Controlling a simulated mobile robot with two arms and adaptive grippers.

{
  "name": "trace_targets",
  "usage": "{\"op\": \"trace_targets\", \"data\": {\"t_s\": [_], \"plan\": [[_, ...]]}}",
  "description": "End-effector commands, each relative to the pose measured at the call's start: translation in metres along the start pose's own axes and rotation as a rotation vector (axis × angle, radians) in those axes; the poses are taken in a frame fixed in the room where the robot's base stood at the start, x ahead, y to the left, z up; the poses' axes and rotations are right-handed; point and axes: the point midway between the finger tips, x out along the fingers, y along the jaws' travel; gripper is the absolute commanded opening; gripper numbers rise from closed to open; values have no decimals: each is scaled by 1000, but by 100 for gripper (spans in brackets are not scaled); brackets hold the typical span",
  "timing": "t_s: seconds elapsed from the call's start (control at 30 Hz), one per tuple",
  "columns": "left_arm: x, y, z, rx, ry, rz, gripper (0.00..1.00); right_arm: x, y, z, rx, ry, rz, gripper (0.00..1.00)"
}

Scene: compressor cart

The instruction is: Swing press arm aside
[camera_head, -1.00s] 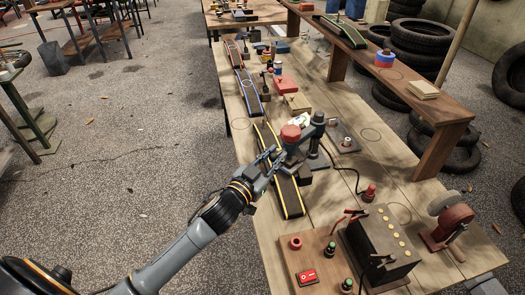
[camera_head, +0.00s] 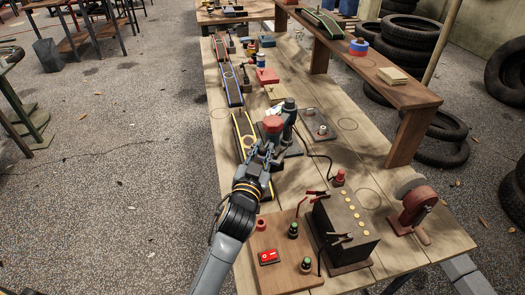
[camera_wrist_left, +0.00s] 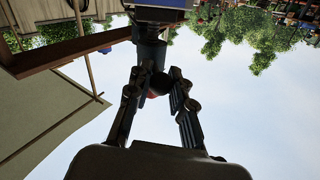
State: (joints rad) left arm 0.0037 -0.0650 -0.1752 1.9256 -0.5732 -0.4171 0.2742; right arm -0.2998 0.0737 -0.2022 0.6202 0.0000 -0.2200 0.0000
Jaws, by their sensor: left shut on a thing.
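The press stands on the long wooden bench, with a dark upright post (camera_head: 289,113) and a grey press arm that carries a red round head (camera_head: 272,124). My left gripper (camera_head: 263,150) is at the near side of the press arm, just below the red head, and is shut on the arm. In the left wrist view the fingers (camera_wrist_left: 155,84) close around a dark round part, with a bit of red behind it. The grip itself is partly hidden in the head view.
A dark box with yellow round caps (camera_head: 345,225) and a wooden board with a red switch (camera_head: 290,265) stand nearer on the bench. A red grinder-like tool (camera_head: 417,202) is at the right.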

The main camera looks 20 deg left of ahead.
Motion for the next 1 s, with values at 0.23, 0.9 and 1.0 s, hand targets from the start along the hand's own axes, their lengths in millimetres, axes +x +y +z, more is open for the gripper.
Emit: {"op": "trace_targets", "data": {"t_s": [0.23,0.9,1.0], "plan": [[0,-1,-1,-1,1,-1,37,0,4,1,-1,-2,4,71],[0,-10,-50,-1,8,-1,45,0,6,2,0,-2,8,71],[0,-14,-68,-1,7,-2,45,0,6,2,0,-2,7,71]]}}
